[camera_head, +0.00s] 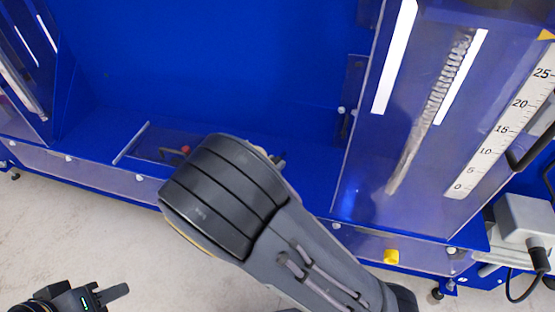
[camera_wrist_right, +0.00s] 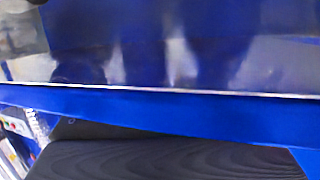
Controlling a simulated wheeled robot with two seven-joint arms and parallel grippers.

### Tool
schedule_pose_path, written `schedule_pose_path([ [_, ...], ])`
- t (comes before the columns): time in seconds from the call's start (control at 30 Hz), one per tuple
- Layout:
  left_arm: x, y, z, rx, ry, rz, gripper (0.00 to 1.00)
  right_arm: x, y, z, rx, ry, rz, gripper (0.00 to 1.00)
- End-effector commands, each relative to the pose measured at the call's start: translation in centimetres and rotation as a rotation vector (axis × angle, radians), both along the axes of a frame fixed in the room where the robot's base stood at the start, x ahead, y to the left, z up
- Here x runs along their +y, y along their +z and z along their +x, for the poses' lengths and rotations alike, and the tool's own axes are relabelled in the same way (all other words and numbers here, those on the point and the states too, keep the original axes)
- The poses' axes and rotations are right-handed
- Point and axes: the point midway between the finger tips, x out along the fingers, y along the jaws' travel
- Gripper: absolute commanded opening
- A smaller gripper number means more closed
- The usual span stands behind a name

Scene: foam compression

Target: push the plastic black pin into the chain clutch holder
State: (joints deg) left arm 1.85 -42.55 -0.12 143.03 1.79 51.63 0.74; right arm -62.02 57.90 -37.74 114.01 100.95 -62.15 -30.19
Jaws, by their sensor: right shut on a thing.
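My right arm reaches in from the bottom of the head view, and its thick dark wrist covers the middle of the bench front. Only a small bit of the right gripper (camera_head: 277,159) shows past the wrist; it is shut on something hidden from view. A small dark piece with a red part (camera_head: 180,150) sits on the blue ledge just left of the wrist; I cannot tell whether it belongs to the clutch holder. I cannot make out the black pin. My left gripper (camera_head: 118,293) is at the bottom left, over the floor; its opening is unclear.
The blue bench has a clear panel along its front edge (camera_head: 90,172). A clear case with a spring (camera_head: 440,85) and a number scale (camera_head: 505,130) stands at right. The wrist view is blurred.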

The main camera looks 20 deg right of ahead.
Motion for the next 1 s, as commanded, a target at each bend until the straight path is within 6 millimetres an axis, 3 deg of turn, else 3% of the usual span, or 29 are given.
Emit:
schedule_pose_path([
  [0.5, 0.0, 2.9, 0.0, 0.0, 0.0, 0.0, 0.36, 0.0, 2.4, 0.0, 0.0, -0.001, 0.0, 0.0],
  [0.87, 0.0, 3.0, 0.0, 0.0, 0.0, 0.0, 0.36, 0.0, 2.5, 0.0, 0.0, 0.0, 0.0, 0.0],
  [1.0, 0.0, 3.6, 0.0, 0.0, 0.0, 0.0, 0.36, -0.7, 3.4, 0.4, 0.001, 0.025, 0.001, 0.0],
])
